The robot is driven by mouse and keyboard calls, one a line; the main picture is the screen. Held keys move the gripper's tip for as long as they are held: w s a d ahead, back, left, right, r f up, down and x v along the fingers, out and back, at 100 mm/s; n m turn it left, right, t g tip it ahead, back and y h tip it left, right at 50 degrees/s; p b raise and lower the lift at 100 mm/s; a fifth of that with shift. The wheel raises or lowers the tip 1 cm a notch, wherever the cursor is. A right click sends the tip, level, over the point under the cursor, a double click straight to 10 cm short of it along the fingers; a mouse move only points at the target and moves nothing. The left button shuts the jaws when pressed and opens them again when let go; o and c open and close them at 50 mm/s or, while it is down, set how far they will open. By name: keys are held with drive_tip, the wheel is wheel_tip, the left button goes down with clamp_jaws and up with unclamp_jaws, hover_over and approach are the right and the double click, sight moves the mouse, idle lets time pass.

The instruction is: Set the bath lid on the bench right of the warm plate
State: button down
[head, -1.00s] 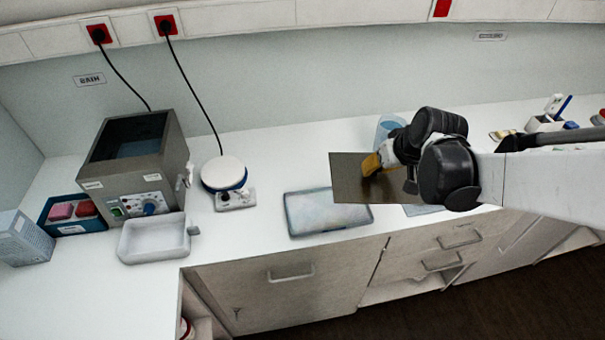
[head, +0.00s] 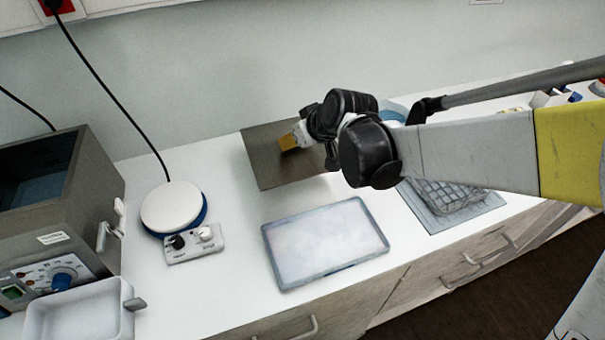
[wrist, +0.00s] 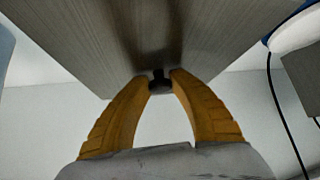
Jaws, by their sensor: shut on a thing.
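The bath lid (head: 262,170) is a flat grey-brown metal sheet. My gripper (head: 290,142) is shut on its small dark knob (wrist: 160,76), which shows between the orange fingers in the wrist view. The lid is over the back of the white bench (head: 232,232), to the right of the warm plate. I cannot tell whether it touches the bench. The warm plate (head: 172,206) has a round white top, a blue rim and a control box with two knobs. My wrist hides the lid's right end.
A shallow tray (head: 325,243) with a pale surface lies in front of the lid. The grey open bath (head: 60,200) stands at left, with a white tub (head: 78,312) before it. A wire basket on a mat (head: 440,210) is at right. A cable hangs behind the warm plate.

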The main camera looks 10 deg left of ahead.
wheel_tip(320, 180, down, 10)
drive_tip(key=b, duration=0.4)
drive_tip(key=shift+w+f+b, duration=0.1)
drive_tip(key=shift+f+b, duration=0.1)
drive_tip(key=shift+b, duration=0.1)
drive_tip(key=shift+f, duration=0.2)
drive_tip(key=c, duration=1.2)
unclamp_jaws()
drive_tip(key=shift+r, duration=0.2)
